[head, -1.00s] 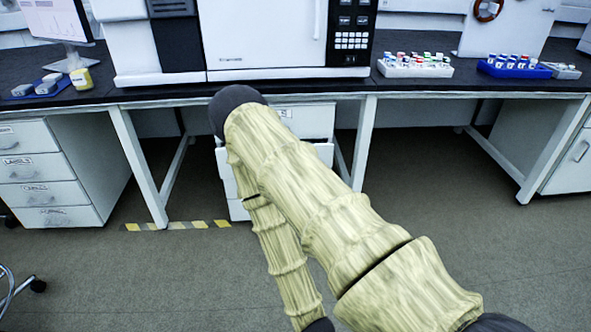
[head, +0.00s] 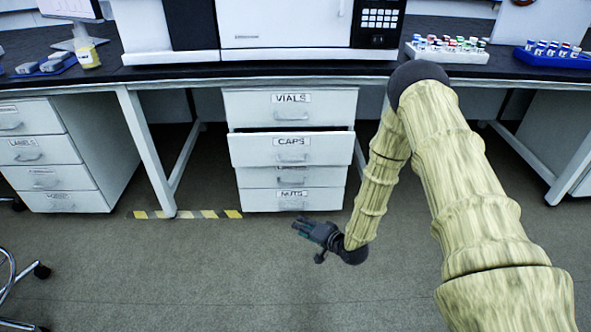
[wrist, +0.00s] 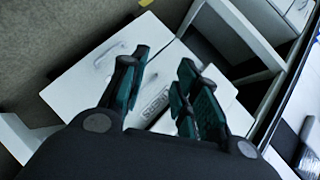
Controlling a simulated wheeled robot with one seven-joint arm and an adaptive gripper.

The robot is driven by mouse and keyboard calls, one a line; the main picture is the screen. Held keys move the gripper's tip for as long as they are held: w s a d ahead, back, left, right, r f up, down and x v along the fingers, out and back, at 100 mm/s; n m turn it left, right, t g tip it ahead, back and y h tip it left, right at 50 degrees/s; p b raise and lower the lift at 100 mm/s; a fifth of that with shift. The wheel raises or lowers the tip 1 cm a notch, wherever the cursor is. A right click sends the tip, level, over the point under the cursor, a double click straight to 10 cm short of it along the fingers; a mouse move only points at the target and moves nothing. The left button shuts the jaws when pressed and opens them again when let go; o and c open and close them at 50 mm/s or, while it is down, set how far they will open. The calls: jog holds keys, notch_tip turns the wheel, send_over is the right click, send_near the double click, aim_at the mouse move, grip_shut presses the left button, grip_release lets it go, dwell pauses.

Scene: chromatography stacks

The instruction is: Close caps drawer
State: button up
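The caps drawer (head: 290,148) is the second drawer down in the white drawer unit under the bench, labelled CAPS. It stands pulled out, with a dark gap above its front and its handle in the middle. My gripper (head: 300,228) is low in front of the unit, below and apart from the caps drawer, pointing left in the head view. In the wrist view my gripper (wrist: 160,80) has its two teal fingers apart with nothing between them.
The vials drawer (head: 290,107) above looks shut, as does the nuts drawer (head: 291,200) at the bottom. Table legs (head: 147,150) stand on both sides. Another drawer unit (head: 50,155) is at the left. The floor in front is clear, with striped tape (head: 188,214).

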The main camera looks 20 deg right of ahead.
jog(key=w+d+r+m+t+y+b, duration=0.2)
jog(key=w+d+r+t+y, duration=0.25)
jog(key=w+d+r, duration=0.5)
jog(key=b+x, duration=0.4)
jog(key=x, duration=0.8)
jog(key=shift+w+a+r, duration=0.15)
jog(key=shift+a+r, duration=0.05)
jog(key=shift+r, duration=0.25)
grip_shut()
